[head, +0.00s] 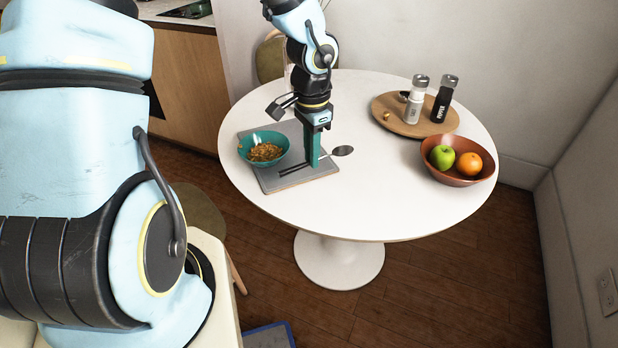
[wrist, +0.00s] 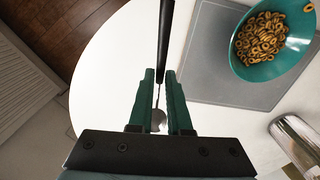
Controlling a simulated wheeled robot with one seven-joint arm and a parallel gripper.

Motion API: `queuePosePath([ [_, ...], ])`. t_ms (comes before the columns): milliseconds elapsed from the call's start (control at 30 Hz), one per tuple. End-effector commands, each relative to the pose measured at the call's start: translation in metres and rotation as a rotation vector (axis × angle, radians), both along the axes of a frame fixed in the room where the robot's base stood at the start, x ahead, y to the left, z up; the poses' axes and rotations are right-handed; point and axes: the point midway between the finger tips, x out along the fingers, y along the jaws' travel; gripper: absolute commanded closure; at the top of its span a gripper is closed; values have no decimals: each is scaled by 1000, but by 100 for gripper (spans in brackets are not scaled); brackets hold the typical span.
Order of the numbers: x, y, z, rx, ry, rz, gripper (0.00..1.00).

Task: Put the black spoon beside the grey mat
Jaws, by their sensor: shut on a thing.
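The black spoon (head: 342,151) has a dark handle and a metal bowl. My gripper (head: 313,163) is shut on its handle. In the head view the bowl sticks out right of the grey mat (head: 310,176), and the handle overlaps the mat's front right part. In the wrist view the spoon's handle (wrist: 165,40) runs between the fingers of my gripper (wrist: 161,75), against white table, left of the grey mat (wrist: 207,60). The spoon's height above the surface is hard to tell. The fingers hide part of the handle.
A teal bowl of cereal rings (head: 243,146) sits on the mat's left part. A brown bowl (head: 455,178) with fruit and a wooden board (head: 395,122) with two shakers stand to the right on the white table (head: 390,200). The table's middle is clear. A metallic cylinder (wrist: 297,145) shows in the wrist view.

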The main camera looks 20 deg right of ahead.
Motion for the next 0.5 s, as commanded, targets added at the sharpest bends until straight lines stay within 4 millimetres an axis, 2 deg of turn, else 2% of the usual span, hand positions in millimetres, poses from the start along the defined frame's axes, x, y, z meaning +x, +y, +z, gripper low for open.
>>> queuePosePath([
  [67, -6, -5, -4, 4, -1, -41, 100],
  [300, -8, -6, -46, 4, 1, -50, 100],
  [500, -7, -6, -65, 4, -1, -46, 100],
])
